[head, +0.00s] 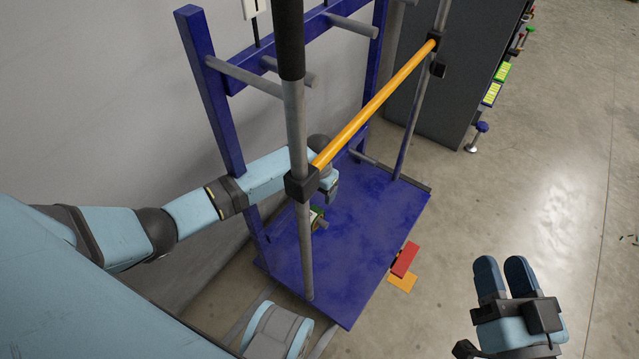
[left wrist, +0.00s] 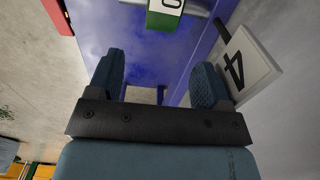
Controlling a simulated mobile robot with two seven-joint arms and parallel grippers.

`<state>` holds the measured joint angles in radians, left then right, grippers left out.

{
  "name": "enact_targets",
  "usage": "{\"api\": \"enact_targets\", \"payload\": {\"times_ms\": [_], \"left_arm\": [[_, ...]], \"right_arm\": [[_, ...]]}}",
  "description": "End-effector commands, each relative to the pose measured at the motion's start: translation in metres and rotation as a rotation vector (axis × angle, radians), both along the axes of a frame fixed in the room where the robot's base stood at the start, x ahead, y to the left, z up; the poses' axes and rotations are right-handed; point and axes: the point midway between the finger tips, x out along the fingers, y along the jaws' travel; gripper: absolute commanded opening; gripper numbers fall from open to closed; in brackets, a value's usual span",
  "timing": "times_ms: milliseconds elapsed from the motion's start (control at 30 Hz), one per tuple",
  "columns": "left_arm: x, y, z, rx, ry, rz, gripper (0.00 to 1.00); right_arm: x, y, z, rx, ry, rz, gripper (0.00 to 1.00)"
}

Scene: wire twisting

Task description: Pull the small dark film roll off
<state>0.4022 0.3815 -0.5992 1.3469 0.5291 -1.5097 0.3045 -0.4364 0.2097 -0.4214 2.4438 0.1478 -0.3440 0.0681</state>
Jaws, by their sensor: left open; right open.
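A dark cylinder (head: 289,40) is around the upper part of the near grey upright of the blue rack; I cannot tell if it is the film roll. My left gripper is mostly hidden behind that upright and the arm's end in the head view. In the left wrist view, my left gripper (left wrist: 160,66) is open, its fingers apart with blue surface and a small grey piece visible between them. No roll shows between the fingers. My right gripper (head: 503,262) is open and empty above the floor at the lower right, well away from the rack.
The blue rack base (head: 365,250) and an orange bar (head: 375,103) surround my left arm. A white plate marked 4 (left wrist: 245,66) and a green block (left wrist: 166,14) are close to the left gripper. A red block (head: 405,260) lies beside the base.

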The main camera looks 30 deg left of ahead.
Motion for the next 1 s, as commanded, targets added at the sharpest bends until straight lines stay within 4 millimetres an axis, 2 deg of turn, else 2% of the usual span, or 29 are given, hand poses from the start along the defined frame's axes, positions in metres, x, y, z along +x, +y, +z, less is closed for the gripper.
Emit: {"api": "enact_targets", "payload": {"times_ms": [33, 100, 300, 400, 600, 867, 933, 1000], "left_arm": [[0.000, 0.000, -0.016, 0.000, 0.001, 0.000, 0.72], [0.000, 0.000, -0.030, 0.000, 0.001, 0.000, 0.72], [0.000, -0.001, -0.064, 0.000, 0.000, 0.000, 0.72], [0.000, -0.001, -0.075, 0.000, -0.002, 0.000, 0.72], [0.000, 0.000, -0.085, 0.000, -0.002, -0.001, 0.72], [0.000, 0.000, -0.086, 0.000, -0.002, -0.001, 0.72], [0.000, 0.000, -0.086, 0.000, -0.002, -0.001, 0.61], [0.000, 0.000, -0.086, 0.000, -0.002, -0.001, 0.45]], "right_arm": [[0.000, 0.000, -0.012, -0.011, 0.017, 0.006, 0.43], [0.000, 0.001, -0.022, -0.026, 0.045, 0.016, 0.43], [0.000, 0.003, -0.048, -0.067, 0.118, 0.044, 0.43], [0.002, 0.002, -0.050, -0.087, 0.109, 0.047, 0.43], [0.003, 0.001, -0.053, -0.106, 0.105, 0.049, 0.43], [0.003, 0.001, -0.052, -0.108, 0.104, 0.049, 0.43], [0.003, 0.001, -0.052, -0.108, 0.104, 0.049, 0.43], [0.003, 0.001, -0.052, -0.107, 0.104, 0.049, 0.43]]}}
